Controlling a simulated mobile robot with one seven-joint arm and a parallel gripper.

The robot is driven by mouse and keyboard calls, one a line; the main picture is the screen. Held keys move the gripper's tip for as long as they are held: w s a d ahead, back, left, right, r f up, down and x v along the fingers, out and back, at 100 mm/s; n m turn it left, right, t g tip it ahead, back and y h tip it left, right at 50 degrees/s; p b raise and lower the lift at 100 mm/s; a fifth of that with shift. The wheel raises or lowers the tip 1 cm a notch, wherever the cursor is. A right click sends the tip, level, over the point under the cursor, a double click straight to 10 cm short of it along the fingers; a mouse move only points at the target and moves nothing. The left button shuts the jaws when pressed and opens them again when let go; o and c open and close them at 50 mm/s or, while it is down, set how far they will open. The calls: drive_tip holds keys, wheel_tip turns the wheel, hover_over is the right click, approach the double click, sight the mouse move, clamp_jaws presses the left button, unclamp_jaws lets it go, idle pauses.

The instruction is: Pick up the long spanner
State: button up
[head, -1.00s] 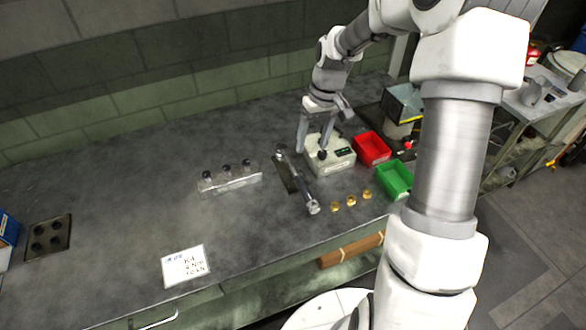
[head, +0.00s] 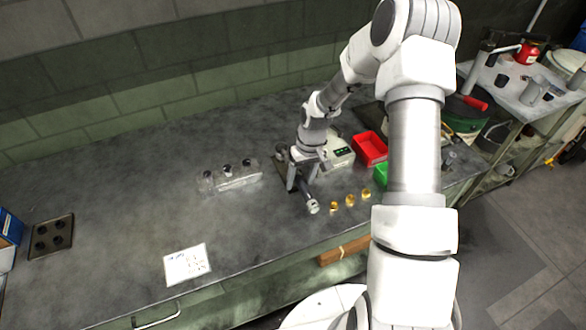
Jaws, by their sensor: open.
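The long spanner (head: 311,200) lies on the dark bench top, right of the middle of the head view. Its near end shows; my gripper and wrist hide much of its shaft, and only a bit of its far end shows. My gripper (head: 299,188) points down over the spanner's shaft with its fingers apart, one on the left of the shaft and one on the right. Whether the fingers touch the spanner or the bench cannot be told.
Several brass pieces (head: 350,200) stand right of the spanner. Behind are a pale scale-like box (head: 340,152), a red bin (head: 370,148) and a green bin (head: 381,174). A clear rack (head: 232,180) stands left. A paper card (head: 187,264) lies front left. The left bench is mostly clear.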

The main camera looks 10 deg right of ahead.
drive_tip(key=shift+a+f, duration=0.1)
drive_tip(key=shift+f, duration=0.5)
clamp_jaws()
drive_tip(key=shift+r, duration=0.1)
idle(0.9)
